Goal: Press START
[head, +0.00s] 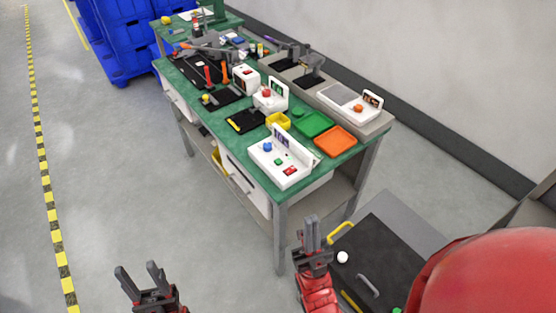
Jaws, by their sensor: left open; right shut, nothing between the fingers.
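A white control box (283,178) stands at the near end of the green workbench (230,124). It carries a blue button (267,147), a green button (278,161), a red part (290,170) and a small upright display. Its labels are too small to read, so I cannot tell which button is START. My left gripper (139,271) is open and empty at the bottom left, in front of the bench and well apart from the box. My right gripper (311,223) is shut and empty, pointing up, nearer to me than the box and touching nothing I can see.
Other white boxes with red or orange buttons (267,93) (358,108) stand further back. A dark panel with handles (375,246) is at the lower right. Open floor lies left.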

